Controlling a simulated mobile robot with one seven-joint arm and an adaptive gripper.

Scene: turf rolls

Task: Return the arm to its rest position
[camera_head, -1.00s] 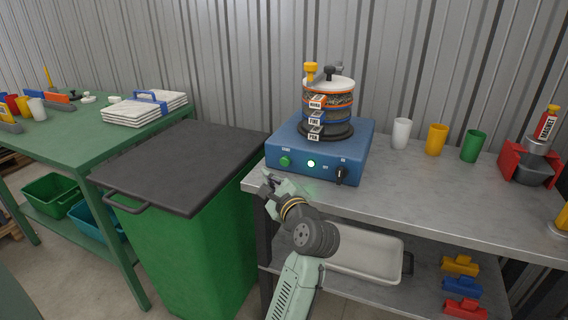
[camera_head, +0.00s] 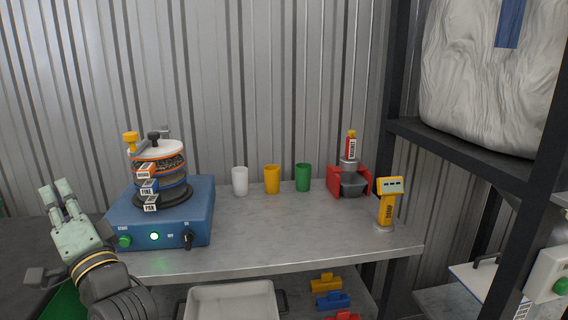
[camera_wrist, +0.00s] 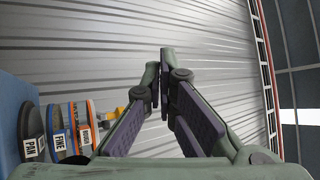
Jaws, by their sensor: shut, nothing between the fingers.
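My gripper (camera_head: 57,188) is raised at the left of the head view, fingers pointing up, in front and to the left of the blue sieve shaker (camera_head: 170,212). In the wrist view my gripper (camera_wrist: 160,72) shows its fingers converging with nothing between them, against the corrugated wall. The shaker carries a stack of sieves (camera_head: 160,175) with tags reading pan, fine and rough; the same stack shows at the lower left of the wrist view (camera_wrist: 70,128). Its green light is lit. My gripper stands apart from the shaker.
White (camera_head: 240,181), yellow (camera_head: 272,179) and green (camera_head: 303,177) cups stand on the metal bench (camera_head: 290,230). A red holder (camera_head: 335,183) and a yellow meter (camera_head: 389,205) are to their right. A dark shelf rack (camera_head: 460,150) stands at the right. The bench middle is clear.

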